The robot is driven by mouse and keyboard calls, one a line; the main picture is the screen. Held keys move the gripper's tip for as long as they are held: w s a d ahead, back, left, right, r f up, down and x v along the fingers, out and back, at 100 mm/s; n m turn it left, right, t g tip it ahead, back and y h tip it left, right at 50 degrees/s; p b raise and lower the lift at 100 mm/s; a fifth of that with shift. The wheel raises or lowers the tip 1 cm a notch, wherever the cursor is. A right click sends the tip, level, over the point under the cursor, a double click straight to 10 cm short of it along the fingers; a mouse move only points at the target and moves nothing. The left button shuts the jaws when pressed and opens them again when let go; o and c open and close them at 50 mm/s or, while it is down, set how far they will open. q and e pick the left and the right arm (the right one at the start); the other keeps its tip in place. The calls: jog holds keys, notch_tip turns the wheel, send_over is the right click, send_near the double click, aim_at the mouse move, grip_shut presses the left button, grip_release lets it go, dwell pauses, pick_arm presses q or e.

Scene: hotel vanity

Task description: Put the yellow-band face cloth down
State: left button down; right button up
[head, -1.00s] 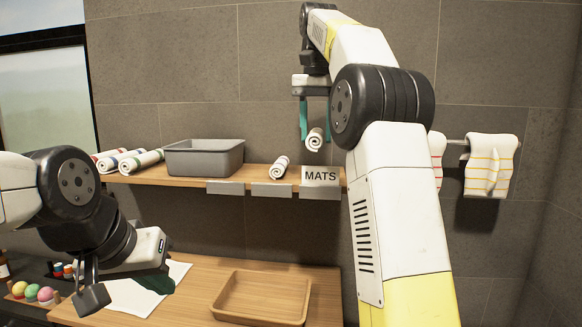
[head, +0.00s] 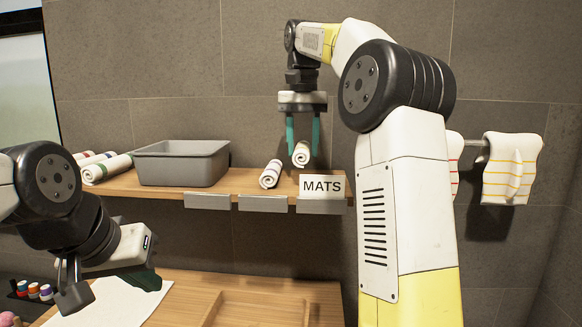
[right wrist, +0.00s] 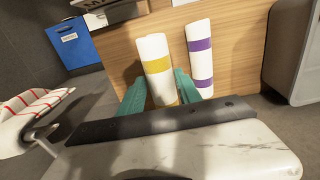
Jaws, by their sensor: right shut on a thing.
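My right gripper (head: 302,150) is shut on the yellow-band face cloth (head: 301,154), a white roll held end-on above the MATS end of the wooden shelf. I cannot tell whether it touches the shelf. In the right wrist view the cloth (right wrist: 158,68), with yellow bands, sits between the teal fingers. A purple-band roll (right wrist: 199,60) lies beside it, apart; in the head view that roll (head: 270,174) rests on the shelf just left of the held cloth. My left gripper (head: 105,284) hangs low at left; its finger opening is unclear.
The shelf (head: 240,182) also carries a grey bin (head: 182,163) and several rolled cloths (head: 105,167) at left. A MATS label (head: 322,187) stands at its front edge. Striped towels (head: 510,168) hang at right. A wooden tray (head: 255,310) sits on the counter below.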

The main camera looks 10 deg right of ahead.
aim_at(302, 166)
jog(key=shift+f, duration=2.55)
jog(key=shift+f, duration=0.15)
jog(key=o, duration=1.2)
jog(key=shift+r, duration=3.9)
